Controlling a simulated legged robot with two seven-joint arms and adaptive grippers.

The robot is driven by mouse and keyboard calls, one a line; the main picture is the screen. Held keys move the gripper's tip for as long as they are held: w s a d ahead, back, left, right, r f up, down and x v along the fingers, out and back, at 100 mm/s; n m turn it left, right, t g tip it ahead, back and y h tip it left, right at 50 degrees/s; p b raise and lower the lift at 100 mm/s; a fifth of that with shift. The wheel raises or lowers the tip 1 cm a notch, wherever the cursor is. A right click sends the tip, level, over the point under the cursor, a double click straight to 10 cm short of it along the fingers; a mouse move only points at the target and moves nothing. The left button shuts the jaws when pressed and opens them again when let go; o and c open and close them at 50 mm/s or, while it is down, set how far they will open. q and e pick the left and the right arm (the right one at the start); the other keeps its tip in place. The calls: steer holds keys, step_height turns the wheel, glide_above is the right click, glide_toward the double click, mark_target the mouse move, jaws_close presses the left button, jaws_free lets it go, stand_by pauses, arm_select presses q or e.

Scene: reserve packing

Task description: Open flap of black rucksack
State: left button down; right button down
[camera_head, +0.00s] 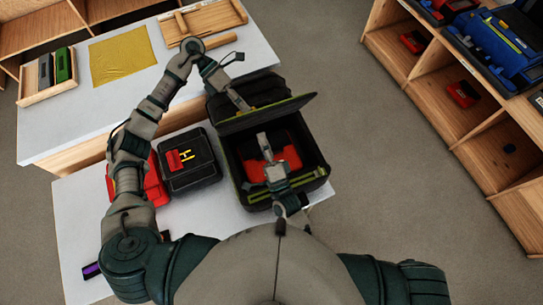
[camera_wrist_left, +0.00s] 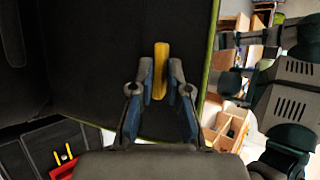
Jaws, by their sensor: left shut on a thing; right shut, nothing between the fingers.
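The black rucksack (camera_head: 320,160) with green trim lies on the white table, its flap (camera_head: 262,116) standing raised at the far side. My left gripper (camera_head: 245,107) is shut on the yellow pull tab (camera_wrist_left: 160,62) of the flap. The dark flap panel (camera_wrist_left: 105,50) fills much of the left wrist view, with its green edge on the right. My right gripper (camera_head: 263,140) is shut and empty over the rucksack's opening. A red item (camera_head: 287,152) lies inside, partly hidden by my right gripper.
A black case (camera_head: 200,172) with a red and yellow mark and a red case (camera_head: 153,185) stand left of the rucksack. Behind are a yellow cloth (camera_head: 122,57) and a wooden tray (camera_head: 215,17). A wooden shelf (camera_head: 487,150) stands right; the floor between is clear.

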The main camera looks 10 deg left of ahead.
mark_target(254, 118)
arm_select(q)
steer(key=shift+a+f, duration=0.35)
steer(key=shift+f, duration=0.1)
arm_select(e)
steer(key=x, duration=0.3)
steer(key=shift+w+a, duration=0.15)
arm_select(q)
steer(key=shift+d, duration=0.1)
arm_select(e)
steer(key=shift+w+r, duration=0.1)
steer(key=shift+w, duration=0.1)
steer(key=shift+w+a+r, duration=0.3)
steer(key=shift+w+r, duration=0.1)
steer(key=shift+w, duration=0.15)
arm_select(q)
steer(key=c, duration=1.2)
jaws_free()
arm_select(e)
steer(key=shift+w+a, duration=0.1)
